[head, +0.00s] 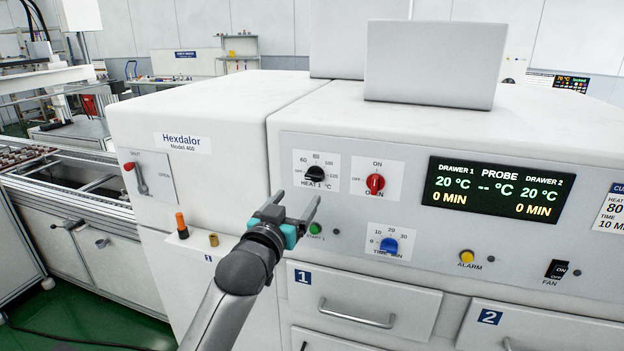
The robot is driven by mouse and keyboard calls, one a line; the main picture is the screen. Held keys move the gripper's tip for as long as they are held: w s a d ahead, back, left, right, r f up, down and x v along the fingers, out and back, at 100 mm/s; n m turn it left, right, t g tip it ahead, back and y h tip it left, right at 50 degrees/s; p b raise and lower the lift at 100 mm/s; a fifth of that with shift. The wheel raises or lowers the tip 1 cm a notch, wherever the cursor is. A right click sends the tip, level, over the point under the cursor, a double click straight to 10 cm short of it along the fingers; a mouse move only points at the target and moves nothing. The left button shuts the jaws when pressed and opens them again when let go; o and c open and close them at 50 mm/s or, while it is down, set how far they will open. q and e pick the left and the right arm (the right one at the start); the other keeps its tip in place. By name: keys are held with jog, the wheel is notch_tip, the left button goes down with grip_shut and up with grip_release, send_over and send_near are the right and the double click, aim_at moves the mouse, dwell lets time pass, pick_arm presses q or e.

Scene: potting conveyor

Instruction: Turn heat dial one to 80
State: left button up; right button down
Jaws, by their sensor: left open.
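The heat dial one, a black knob (314,173) on a white scale plate labelled "HEAT 1", is on the oven's front panel in the head view. Its scale shows 60, 80, 100 and 120 around the knob. The knob's pointer is too small to read surely. My left gripper (296,204) is in front of the panel, just below and left of the dial. Its two fingers are apart with nothing between them. It partly hides the panel near the green start button (315,228). My right gripper is not in view.
A red oven switch (375,184) is right of the dial, and a blue time knob (389,246) is below it. The display (491,189) reads 20 °C for both drawers. Drawer 1's handle (357,314) sticks out below. A lever (137,177) is at left.

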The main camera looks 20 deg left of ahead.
aim_at(312, 178)
pick_arm(q)
jog(key=shift+w+d, duration=0.2)
jog(key=shift+w, duration=4.95)
jog(key=shift+c, duration=0.4)
grip_shut()
